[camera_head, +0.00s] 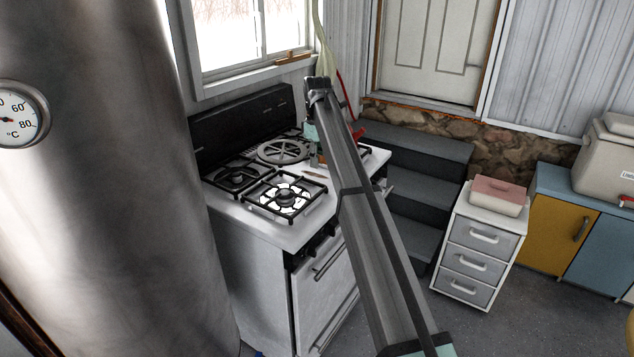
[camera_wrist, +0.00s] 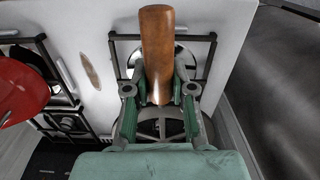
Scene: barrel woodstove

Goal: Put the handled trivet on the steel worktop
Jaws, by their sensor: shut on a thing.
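The handled trivet (camera_head: 284,151) is a round dark spoked disc with a wooden handle (camera_wrist: 157,50). In the head view it is over the rear of the cooker. In the wrist view its spoked disc (camera_wrist: 172,128) is partly hidden behind my gripper. My gripper (camera_wrist: 160,92) has its green fingers on both sides of the handle and is shut on it. In the head view my arm hides most of the gripper. The pale metal cooker top (camera_head: 262,216) lies below. I cannot tell whether the trivet touches the grate, or pick out a separate steel worktop.
A red pan-like object (camera_wrist: 22,92) is close at left in the wrist view. A tall steel tank (camera_head: 110,200) stands left; dark steps (camera_head: 415,177) are right.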

